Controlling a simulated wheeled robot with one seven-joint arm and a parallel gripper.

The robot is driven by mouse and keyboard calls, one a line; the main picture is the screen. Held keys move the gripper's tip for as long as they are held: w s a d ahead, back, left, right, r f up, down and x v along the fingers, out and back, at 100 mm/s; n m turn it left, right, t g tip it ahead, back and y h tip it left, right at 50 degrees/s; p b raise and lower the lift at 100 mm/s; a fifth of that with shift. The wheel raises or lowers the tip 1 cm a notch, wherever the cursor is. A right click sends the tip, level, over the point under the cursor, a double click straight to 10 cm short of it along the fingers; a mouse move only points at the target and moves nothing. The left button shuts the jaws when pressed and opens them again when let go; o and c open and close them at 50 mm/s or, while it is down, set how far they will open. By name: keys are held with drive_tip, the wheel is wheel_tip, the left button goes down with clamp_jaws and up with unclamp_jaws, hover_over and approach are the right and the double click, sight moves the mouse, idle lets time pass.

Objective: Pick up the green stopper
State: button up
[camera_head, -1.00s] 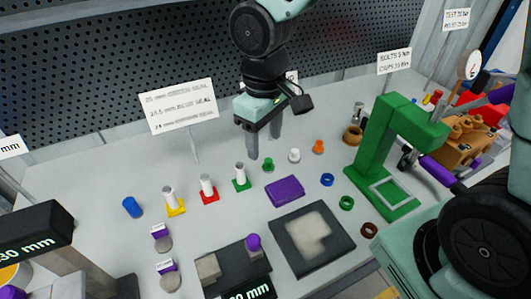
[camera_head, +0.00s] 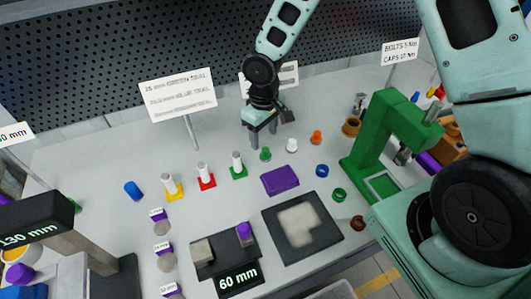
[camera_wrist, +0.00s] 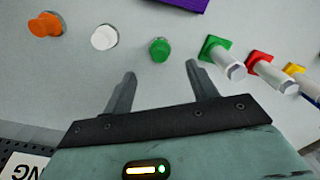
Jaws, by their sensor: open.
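The green stopper (camera_head: 265,154) stands on the grey table in a row with a white stopper (camera_head: 291,145) and an orange stopper (camera_head: 316,137). In the wrist view the green stopper (camera_wrist: 159,49) lies just beyond the fingertips, roughly centred between them. My gripper (camera_head: 267,142) is open and empty, pointing down behind the green stopper. Its two fingers show apart in the wrist view (camera_wrist: 161,70). The white stopper (camera_wrist: 104,37) and the orange one (camera_wrist: 45,24) are to the left there.
White cylinders on a green base (camera_head: 238,166), red base (camera_head: 206,177) and yellow base (camera_head: 172,187) stand left of the stopper. A purple block (camera_head: 280,180) lies in front. A green press (camera_head: 378,150) stands to the right. A sign (camera_head: 178,96) stands behind.

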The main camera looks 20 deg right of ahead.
sight(266, 149)
drive_tip(key=shift+s+d+f+p, duration=0.1)
drive_tip(key=shift+f+p, duration=0.1)
drive_tip(key=shift+f, duration=0.8)
drive_tip(key=shift+s+a+f+p, duration=0.15)
drive_tip(key=shift+f+p, duration=0.1)
drive_tip(key=shift+f, duration=0.75)
drive_tip(key=shift+s+d+f+p, duration=0.1)
drive_tip(key=shift+d+f+p, duration=0.1)
drive_tip(key=shift+f, duration=0.8)
drive_tip(key=shift+c, duration=0.4)
drive_tip(key=c, duration=1.1)
wheel_tip(266, 149, up, 10)
drive_tip(key=shift+b, duration=0.5)
drive_tip(key=shift+o, duration=1)
